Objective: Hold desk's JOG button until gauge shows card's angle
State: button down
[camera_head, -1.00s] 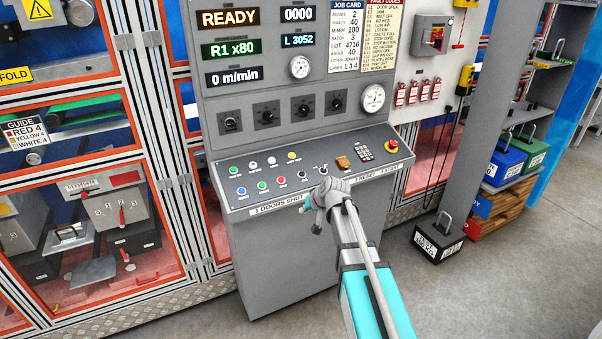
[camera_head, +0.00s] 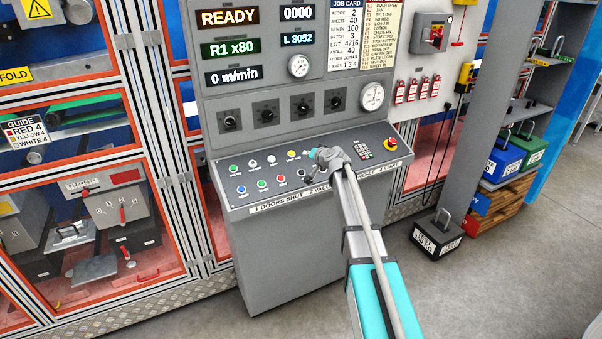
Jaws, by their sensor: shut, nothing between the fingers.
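The grey desk (camera_head: 240,203) carries several coloured buttons in two rows, among them a yellow button (camera_head: 291,154) and a red button (camera_head: 281,181). Their labels are too small to read, so I cannot tell which is JOG. The job card (camera_head: 344,38) above reads ANGLE 40. Two round gauges, an upper one (camera_head: 298,66) and a larger lower right one (camera_head: 372,96), have needles too small to read. My gripper (camera_head: 312,154) is shut and empty over the desk's back middle, right of the yellow button. I cannot tell if it touches anything. My arm hides the desk below it.
Displays on the panel show READY (camera_head: 228,18) and 0 m/min (camera_head: 234,76). A red stop button (camera_head: 391,144) and a keypad (camera_head: 362,150) lie right of my gripper. Several dark knobs (camera_head: 267,114) line the panel above. A black weight (camera_head: 437,236) stands on the floor at right.

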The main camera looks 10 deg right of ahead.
jog(key=shift+f, duration=0.15)
jog(key=b, duration=0.8)
send_near(298, 169)
jog(key=w, duration=0.1)
jog(key=w+a, duration=0.1)
jog(key=w, duration=0.1)
jog(key=w+a, duration=0.1)
jog(key=shift+w+f, duration=0.25)
jog(key=shift+w, duration=0.1)
jog(key=shift+w+f+b, duration=0.35)
jog(key=shift+f+b, duration=0.45)
jog(key=shift+b, duration=0.05)
dwell(5.1)
